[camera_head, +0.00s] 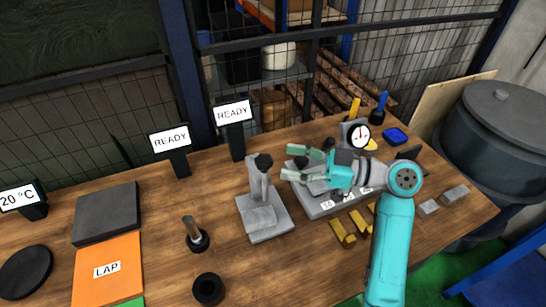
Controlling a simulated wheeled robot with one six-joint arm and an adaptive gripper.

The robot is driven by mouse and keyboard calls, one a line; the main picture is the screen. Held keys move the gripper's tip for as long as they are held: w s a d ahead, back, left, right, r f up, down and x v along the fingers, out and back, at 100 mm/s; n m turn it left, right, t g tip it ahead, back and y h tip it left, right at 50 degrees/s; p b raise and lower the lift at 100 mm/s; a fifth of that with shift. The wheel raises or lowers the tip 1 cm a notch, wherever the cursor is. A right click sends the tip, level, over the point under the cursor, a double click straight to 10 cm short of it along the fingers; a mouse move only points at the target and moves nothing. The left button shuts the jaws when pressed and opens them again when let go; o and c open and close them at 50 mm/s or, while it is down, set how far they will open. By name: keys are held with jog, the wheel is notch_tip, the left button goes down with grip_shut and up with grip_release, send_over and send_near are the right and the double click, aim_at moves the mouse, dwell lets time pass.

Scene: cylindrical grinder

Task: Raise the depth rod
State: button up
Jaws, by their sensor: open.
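My gripper (290,163) is open, its pale green fingers pointing left over the back left end of a grey fixture plate (319,209) with number labels. Small dark knobs (299,150) show at the fingers; I cannot tell whether they touch. To the left of the fingers a grey stand (267,218) has an upright column with a black knob (263,160) on top. A short rod (190,228) stands in a round black base further left. I cannot tell for certain which of these is the depth rod. My gripper and wrist hide part of the fixture.
A dial gauge (358,136) stands behind my wrist. Brass pieces (343,232) lie in front of the fixture, grey blocks (429,207) to the right. Wire mesh borders the bench's back.

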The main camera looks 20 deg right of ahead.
jog(key=shift+v, duration=2.7)
